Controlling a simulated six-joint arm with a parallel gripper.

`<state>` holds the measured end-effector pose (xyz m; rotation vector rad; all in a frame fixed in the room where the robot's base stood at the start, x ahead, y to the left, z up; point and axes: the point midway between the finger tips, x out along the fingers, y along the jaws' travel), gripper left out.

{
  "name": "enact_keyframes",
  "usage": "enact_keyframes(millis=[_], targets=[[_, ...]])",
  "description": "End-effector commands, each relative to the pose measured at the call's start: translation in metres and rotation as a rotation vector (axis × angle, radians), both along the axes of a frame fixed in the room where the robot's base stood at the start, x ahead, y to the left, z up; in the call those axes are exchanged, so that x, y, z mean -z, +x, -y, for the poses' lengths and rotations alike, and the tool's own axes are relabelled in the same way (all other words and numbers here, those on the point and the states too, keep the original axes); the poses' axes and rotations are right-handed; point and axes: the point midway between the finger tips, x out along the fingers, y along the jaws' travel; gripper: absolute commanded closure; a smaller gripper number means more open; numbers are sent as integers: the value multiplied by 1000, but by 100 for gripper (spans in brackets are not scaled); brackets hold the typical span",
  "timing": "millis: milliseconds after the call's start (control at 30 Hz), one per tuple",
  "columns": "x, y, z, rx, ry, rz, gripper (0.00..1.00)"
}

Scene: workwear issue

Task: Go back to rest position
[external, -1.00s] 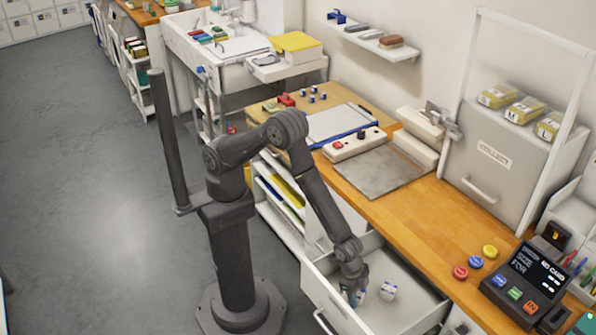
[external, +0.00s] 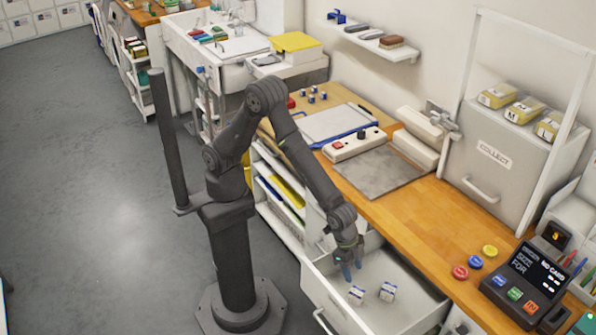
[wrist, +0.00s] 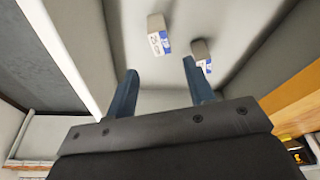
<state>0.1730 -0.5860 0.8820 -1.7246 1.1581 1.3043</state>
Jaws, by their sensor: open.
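My gripper (external: 351,268) is open and empty above the open white drawer (external: 324,297). In the wrist view its two blue fingers (wrist: 160,90) stand apart with nothing between them. Two small white and blue boxes lie in the drawer. One box (external: 356,294) is just below and in front of the fingers, and the other box (external: 388,291) lies to its right. The wrist view also shows the first box (wrist: 158,36) and the second box (wrist: 201,54), both beyond the fingertips and apart from them.
The wooden counter (external: 425,240) runs beside the drawer, with a grey plate (external: 378,173) and a dark card terminal (external: 525,283). A white collect cabinet (external: 500,165) stands at the back right. The floor (external: 90,200) left of my base is clear.

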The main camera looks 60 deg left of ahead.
Motion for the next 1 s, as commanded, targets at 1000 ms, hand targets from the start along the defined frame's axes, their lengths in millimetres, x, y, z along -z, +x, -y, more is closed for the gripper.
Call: enact_keyframes(millis=[1000], targets=[[91,9,23,1,4,-1,51]])
